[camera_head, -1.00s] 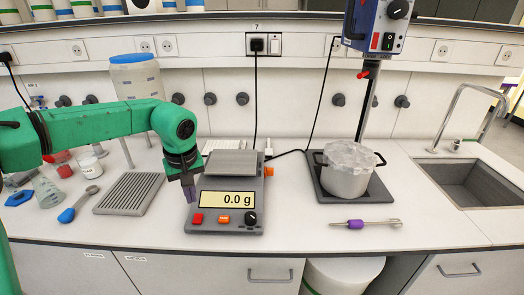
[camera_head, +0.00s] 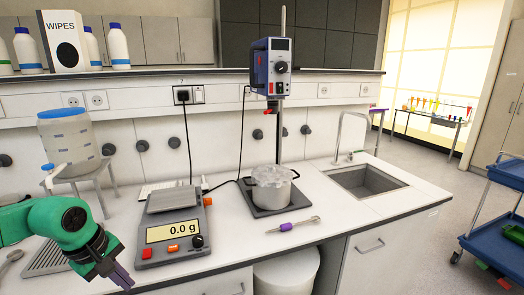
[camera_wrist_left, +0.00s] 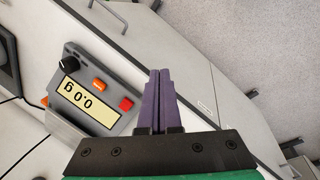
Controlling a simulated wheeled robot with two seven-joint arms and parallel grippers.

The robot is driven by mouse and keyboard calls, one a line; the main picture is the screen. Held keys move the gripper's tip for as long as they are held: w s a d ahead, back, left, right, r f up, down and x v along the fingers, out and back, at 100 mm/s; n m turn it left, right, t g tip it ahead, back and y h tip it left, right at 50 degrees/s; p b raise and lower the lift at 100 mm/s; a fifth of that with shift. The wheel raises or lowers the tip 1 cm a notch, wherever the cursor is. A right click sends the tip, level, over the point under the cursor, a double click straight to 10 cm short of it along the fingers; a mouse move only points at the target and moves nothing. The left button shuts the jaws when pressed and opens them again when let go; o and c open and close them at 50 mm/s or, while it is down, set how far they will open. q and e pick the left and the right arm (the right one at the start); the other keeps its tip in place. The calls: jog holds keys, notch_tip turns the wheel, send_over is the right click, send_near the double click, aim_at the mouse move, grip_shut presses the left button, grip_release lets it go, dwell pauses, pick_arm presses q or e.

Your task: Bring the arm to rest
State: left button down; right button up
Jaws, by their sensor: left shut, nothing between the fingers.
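My left arm is green and comes in at the lower left of the head view. Its gripper (camera_head: 122,277) points down, in front and to the left of the scale, at the bench's front edge. In the left wrist view the purple fingers (camera_wrist_left: 158,100) lie together, shut with nothing between them. The grey scale (camera_head: 172,230) reads 0.0 g and has an empty pan. It also shows at the left of the left wrist view (camera_wrist_left: 85,92), apart from the fingers. My right gripper is in no view.
A pot (camera_head: 272,192) stands on a dark plate under the blue stirrer (camera_head: 273,70). A purple-handled tool (camera_head: 293,225) lies before it. A sink (camera_head: 367,181) is to the right. A large container (camera_head: 68,138) stands at the left. A blue cart (camera_head: 490,225) stands beyond the bench.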

pick_arm(q)
jog(key=w+d+r+n+t+h, duration=0.1)
jog(key=w+d+n+t+h, duration=0.45)
jog(key=n+t, duration=0.85)
jog(key=s+a+f+n+g+y, duration=0.2)
jog(key=a+f+n+y, duration=0.25)
jog(key=n, duration=1.05)
jog(key=s+a+f+n+g+y, duration=0.2)
jog(key=a+f+n+y, duration=0.3)
jog(key=n, duration=0.9)
jog(key=s+d+f+n+g+h, duration=0.1)
jog(key=s+d+f+n+g, duration=0.45)
jog(key=s+n, duration=0.2)
jog(key=s+d+f+n+g+h, duration=0.2)
jog(key=s+d+f+n+g, duration=0.25)
jog(key=s+d+n, duration=0.35)
jog(key=s+a+f, duration=0.1)
jog(key=s+f, duration=0.1)
jog(key=f, duration=1.1)
jog(key=s+a+f, duration=0.1)
jog(key=s+f, duration=0.2)
jog(key=f, duration=1)
jog(key=s+a+f+m+g, duration=0.1)
jog(key=s+a+f, duration=0.2)
jog(key=s+f, duration=0.9)
jog(key=s, duration=0.3)
jog(key=shift+g+y, duration=0.3)
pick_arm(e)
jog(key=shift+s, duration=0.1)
